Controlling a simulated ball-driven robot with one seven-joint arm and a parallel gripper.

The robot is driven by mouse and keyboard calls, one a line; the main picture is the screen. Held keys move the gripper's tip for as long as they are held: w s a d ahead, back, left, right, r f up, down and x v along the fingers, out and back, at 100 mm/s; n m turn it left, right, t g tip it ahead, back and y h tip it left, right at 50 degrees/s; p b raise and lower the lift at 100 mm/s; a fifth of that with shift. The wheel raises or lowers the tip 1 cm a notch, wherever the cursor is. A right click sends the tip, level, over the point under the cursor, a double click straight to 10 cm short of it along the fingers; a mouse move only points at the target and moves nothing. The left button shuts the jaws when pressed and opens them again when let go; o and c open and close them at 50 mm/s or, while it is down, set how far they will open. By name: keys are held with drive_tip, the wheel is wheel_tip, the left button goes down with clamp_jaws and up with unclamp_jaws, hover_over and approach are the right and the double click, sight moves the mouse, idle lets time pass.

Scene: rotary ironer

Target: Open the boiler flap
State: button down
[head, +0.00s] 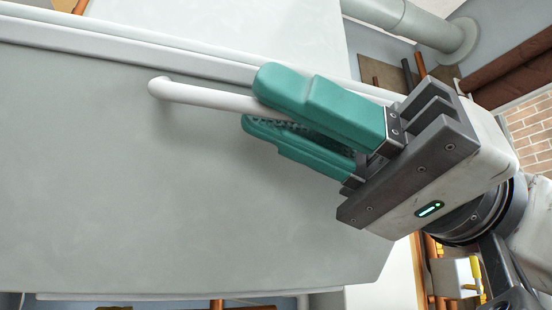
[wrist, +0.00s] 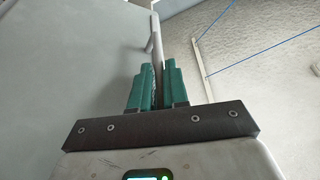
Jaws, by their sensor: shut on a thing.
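The boiler flap (head: 120,180) is a large pale grey panel that fills the left and middle of the head view. A white bar handle (head: 190,93) stands along its upper part. The flap also shows at the left of the wrist view (wrist: 60,70), with the handle (wrist: 156,40) running up from the jaws. My gripper (head: 262,105) has green padded fingers and is shut on the handle, with one finger on each side of it. The fingers hide the handle's right end. I cannot tell from these frames whether the flap stands ajar.
Pipes (head: 410,22) and a brick wall (head: 530,130) are at the right behind my gripper. A small box with a yellow lever (head: 477,275) is at the lower right. A white surface (head: 240,30) lies above the flap's upper edge.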

drive_tip(key=s+d+f+n+g+h+b, duration=0.1)
drive_tip(key=s+f+n+g+b, duration=0.2)
drive_tip(key=f+n+b, duration=0.8)
drive_tip(key=shift+f+g+h+b, duration=0.4)
drive_tip(key=shift+f+g+b, duration=1)
drive_tip(key=shift+b, duration=0.3)
drive_tip(key=c, duration=1.5)
unclamp_jaws()
drive_tip(key=v, duration=1)
drive_tip(key=shift+w+d+f, duration=0.1)
drive_tip(key=shift+d+f, duration=0.1)
drive_tip(key=shift+d, duration=0.15)
